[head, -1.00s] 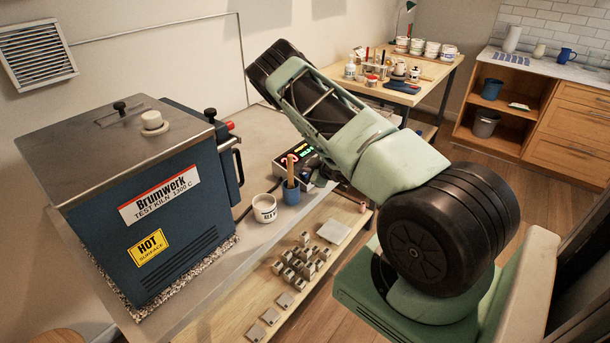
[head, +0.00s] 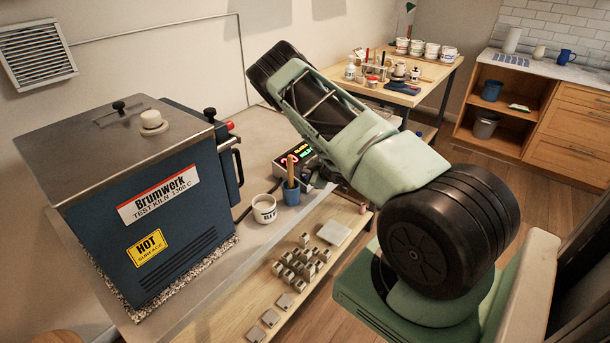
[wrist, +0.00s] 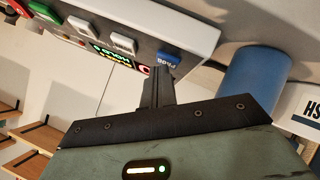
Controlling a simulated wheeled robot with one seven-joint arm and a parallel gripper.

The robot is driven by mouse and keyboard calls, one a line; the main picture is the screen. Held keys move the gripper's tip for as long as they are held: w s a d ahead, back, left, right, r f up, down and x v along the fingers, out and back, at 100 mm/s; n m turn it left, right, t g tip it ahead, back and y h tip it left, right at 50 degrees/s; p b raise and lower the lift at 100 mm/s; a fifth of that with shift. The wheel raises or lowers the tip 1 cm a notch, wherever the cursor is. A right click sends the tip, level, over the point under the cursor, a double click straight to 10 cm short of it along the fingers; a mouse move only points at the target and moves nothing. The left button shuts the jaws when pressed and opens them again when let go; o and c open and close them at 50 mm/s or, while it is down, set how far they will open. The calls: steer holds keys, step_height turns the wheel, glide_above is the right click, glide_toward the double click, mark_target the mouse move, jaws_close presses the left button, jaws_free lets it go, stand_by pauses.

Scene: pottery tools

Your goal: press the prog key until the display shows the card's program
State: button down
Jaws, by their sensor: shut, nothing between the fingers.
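The control box (head: 311,165) stands on the bench behind the blue cup, partly hidden by my arm. The blue prog key (wrist: 169,57) is at the box's edge. My gripper (wrist: 165,70) is shut and empty, its fingertips right at the prog key. I cannot tell whether they touch or press it. I cannot make out the card.
A blue cup (head: 291,195) with wooden tools and a white lettered cup (head: 264,209) stand close to the box. The kiln (head: 150,200) with a hot-surface label fills the left. Several small blocks (head: 296,266) lie on the wooden surface in front.

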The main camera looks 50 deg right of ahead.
steer(key=shift+s+r+p, duration=0.2)
steer(key=shift+r+p, duration=0.35)
steer(key=shift+r, duration=0.2)
steer(key=shift+s+r+p, duration=0.2)
steer(key=shift+r+p, duration=0.4)
steer(key=shift+r, duration=0.2)
steer(key=shift+s+r+p, duration=0.2)
steer(key=shift+r+p, duration=0.35)
steer(key=shift+r, duration=0.3)
steer(key=shift+s+r+p, duration=0.2)
steer(key=shift+r+p, duration=0.4)
steer(key=shift+r, duration=0.2)
